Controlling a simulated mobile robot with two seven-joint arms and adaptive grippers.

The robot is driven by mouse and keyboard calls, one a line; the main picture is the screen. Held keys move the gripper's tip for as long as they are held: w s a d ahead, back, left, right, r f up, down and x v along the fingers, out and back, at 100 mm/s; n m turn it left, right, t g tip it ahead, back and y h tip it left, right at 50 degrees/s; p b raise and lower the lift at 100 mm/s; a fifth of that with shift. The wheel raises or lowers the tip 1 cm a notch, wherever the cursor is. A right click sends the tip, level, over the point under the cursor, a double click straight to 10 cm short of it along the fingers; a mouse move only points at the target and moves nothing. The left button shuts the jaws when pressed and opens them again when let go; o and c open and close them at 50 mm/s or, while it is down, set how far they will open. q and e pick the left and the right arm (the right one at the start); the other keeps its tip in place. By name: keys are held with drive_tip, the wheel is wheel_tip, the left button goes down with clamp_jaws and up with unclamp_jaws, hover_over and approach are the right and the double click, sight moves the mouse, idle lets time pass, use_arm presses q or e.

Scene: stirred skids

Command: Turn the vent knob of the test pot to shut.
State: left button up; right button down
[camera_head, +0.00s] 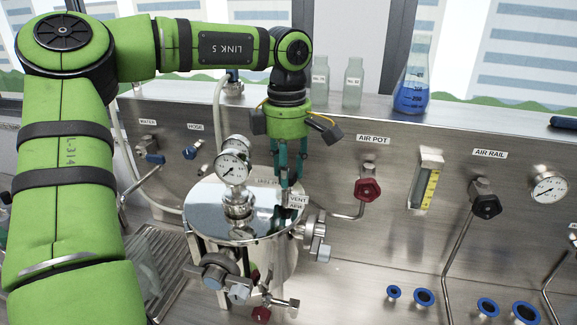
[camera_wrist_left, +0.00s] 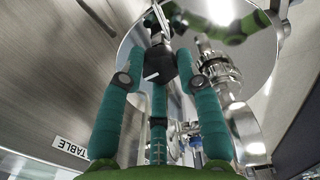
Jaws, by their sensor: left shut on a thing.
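The test pot (camera_head: 205,212) is a steel vessel with a shiny round lid, standing left of centre in the head view. Its vent knob (camera_wrist_left: 160,66) is black with a white mark and shows between my teal fingers in the left wrist view. A "VENT" tag (camera_head: 297,200) is beside it at the lid's right edge. My left gripper (camera_head: 288,185) points down at the lid's right side, its fingers shut on the knob. In the head view the fingers mostly hide the knob, and its setting is hard to read. My right gripper is in neither view.
A pressure gauge (camera_head: 233,167) stands on the lid close left of my gripper. Clamps (camera_head: 315,235) stick out around the pot's rim. A red knob (camera_head: 367,190) under "AIR POT" sits on the steel panel to the right. Bottles and a blue flask (camera_head: 411,92) stand on the ledge behind.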

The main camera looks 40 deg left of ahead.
use_arm(q)
drive_tip(key=shift+s+a+f+m, duration=0.1)
drive_tip(key=shift+s+f+m, duration=0.1)
drive_tip(key=shift+m, duration=0.5)
drive_tip(key=o, duration=0.9)
drive_tip(key=shift+o, duration=1.2)
drive_tip(key=shift+a+r, duration=0.1)
drive_tip(key=shift+a, duration=0.1)
drive_tip(key=shift+r, duration=0.2)
wheel_tip(320, 180, up, 12)
drive_tip(key=shift+f, duration=0.2)
